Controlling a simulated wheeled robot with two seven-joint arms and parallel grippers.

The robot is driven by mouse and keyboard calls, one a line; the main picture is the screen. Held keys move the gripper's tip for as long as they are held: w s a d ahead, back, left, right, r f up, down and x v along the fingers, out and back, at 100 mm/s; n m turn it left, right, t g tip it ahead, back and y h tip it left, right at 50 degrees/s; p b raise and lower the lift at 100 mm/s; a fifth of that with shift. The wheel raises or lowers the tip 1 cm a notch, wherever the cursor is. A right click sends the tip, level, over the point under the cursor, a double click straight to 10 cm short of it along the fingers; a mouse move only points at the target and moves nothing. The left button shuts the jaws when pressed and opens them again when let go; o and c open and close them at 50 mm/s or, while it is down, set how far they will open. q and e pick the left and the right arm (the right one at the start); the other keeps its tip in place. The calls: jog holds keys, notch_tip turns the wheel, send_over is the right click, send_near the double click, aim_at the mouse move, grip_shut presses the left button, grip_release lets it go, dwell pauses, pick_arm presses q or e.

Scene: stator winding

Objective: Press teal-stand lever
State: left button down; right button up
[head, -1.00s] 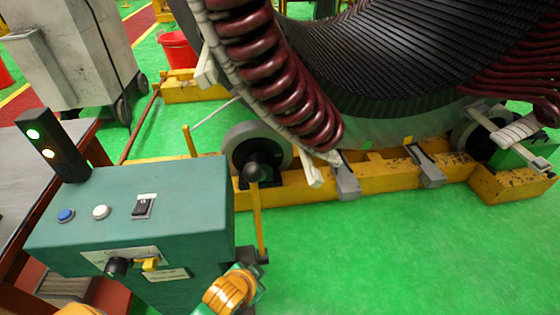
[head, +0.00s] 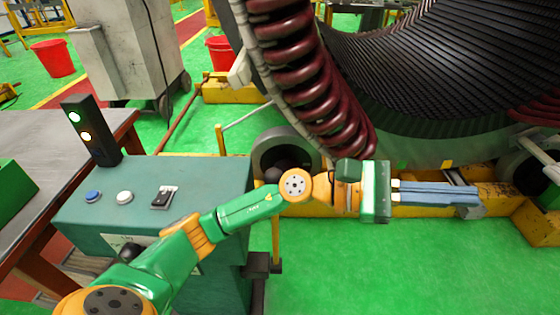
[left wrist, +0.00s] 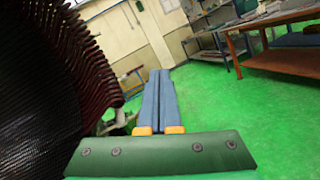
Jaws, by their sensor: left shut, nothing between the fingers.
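The teal stand (head: 150,190) is a box with buttons and a switch on top, at the lower left of the head view. Its lever (head: 276,240) is a yellow bar on the stand's right side, upright, in a dark bracket at its foot. My left forearm crosses in front of the lever's upper part, and its dark knob is partly hidden there. My left gripper (head: 478,195) has its blue fingers shut and empty, pointing right, well to the right of the lever. The shut fingers also show in the left wrist view (left wrist: 159,74), with no lever there. My right gripper is not in view.
The large stator (head: 410,90) with dark red coils stands behind my gripper on a yellow roller frame (head: 525,215). A grey-topped table (head: 50,150) is at left. Green floor is clear at lower right.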

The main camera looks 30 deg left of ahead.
pick_arm(q)
jog(key=w+a+f+m+y, duration=0.3)
jog(key=a+f+m+y, duration=0.25)
jog(key=a+y, duration=0.2)
jog(key=w+a+f+m+y, duration=0.3)
jog(key=a+f+m+y, duration=0.1)
jog(key=a+m+y, duration=0.35)
jog(key=a+r+y, duration=0.2)
jog(key=a+y, duration=0.1)
jog(key=a, duration=0.5)
jog(key=a+r+y, duration=0.3)
jog(key=a+y, duration=0.1)
jog(key=a, duration=0.4)
jog(key=shift+s+a+r+g, duration=0.15)
jog(key=shift+s+a+g, duration=0.05)
jog(key=shift+s+g, duration=0.1)
jog(key=shift+w, duration=0.1)
jog(key=shift+w+a+f+p, duration=0.1)
jog(key=shift+f, duration=1.45)
jog(key=shift+w+a+f+p, duration=0.15)
jog(key=shift+f, duration=1.4)
jog(key=shift+w+a+f+p, duration=0.1)
jog(key=shift+f, duration=1.45)
